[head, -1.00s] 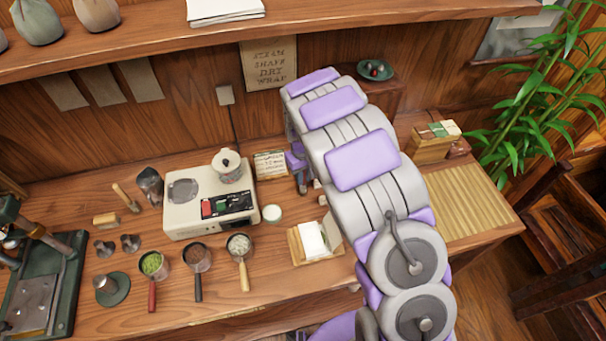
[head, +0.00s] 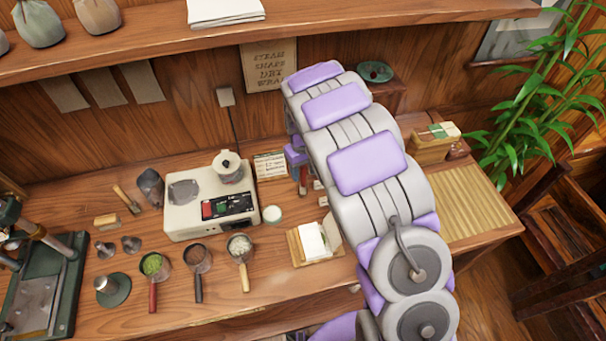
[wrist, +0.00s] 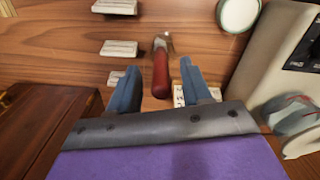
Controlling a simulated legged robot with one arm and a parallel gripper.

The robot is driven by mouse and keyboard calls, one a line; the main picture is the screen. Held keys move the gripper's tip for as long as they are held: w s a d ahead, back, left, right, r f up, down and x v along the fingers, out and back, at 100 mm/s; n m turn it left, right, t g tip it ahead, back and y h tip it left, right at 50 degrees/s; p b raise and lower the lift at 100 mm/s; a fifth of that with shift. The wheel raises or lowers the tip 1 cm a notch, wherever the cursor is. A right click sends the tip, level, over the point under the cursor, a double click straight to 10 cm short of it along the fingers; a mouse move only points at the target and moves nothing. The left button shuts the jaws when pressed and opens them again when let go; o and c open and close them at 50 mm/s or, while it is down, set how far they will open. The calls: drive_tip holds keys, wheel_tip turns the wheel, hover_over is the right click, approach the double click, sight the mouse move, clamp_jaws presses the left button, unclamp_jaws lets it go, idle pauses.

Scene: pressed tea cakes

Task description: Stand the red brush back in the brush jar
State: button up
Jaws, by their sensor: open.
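My gripper (wrist: 160,82) is open, its two blue fingers pointing down at the table in the wrist view. The red brush (wrist: 161,70) shows between the fingers, with wood visible on both sides of it. In the head view a narrow red piece, likely the brush (head: 303,180), shows just left of my arm. Whether it stands or leans I cannot tell. I cannot make out the brush jar for certain; my arm hides part of the table.
Small white tags (wrist: 119,48) lie nearby. A dark wooden box (wrist: 45,130) is at the wrist view's left. A paper stack (head: 312,240) lies at the front.

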wheel_tip(320, 180, up, 14)
drive_tip(key=p, duration=0.1)
drive_tip(key=shift+p, duration=0.35)
drive_tip(key=shift+w+a+r, duration=0.1)
drive_tip(key=s+d+r+m, duration=0.2)
drive_tip(key=s+d+r, duration=0.4)
drive_tip(key=s, duration=0.3)
drive_tip(key=s+d+m, duration=0.1)
drive_tip(key=s+d, duration=0.1)
drive_tip(key=s, duration=1.3)
drive_tip(key=s+d+m+g, duration=0.1)
drive_tip(key=s+d+m, duration=0.1)
drive_tip(key=s, duration=1.4)
drive_tip(key=shift+d+r+g, duration=0.25)
drive_tip(key=shift+d+g, duration=0.05)
drive_tip(key=shift+d, duration=0.35)
drive_tip(key=shift+c, duration=0.2)
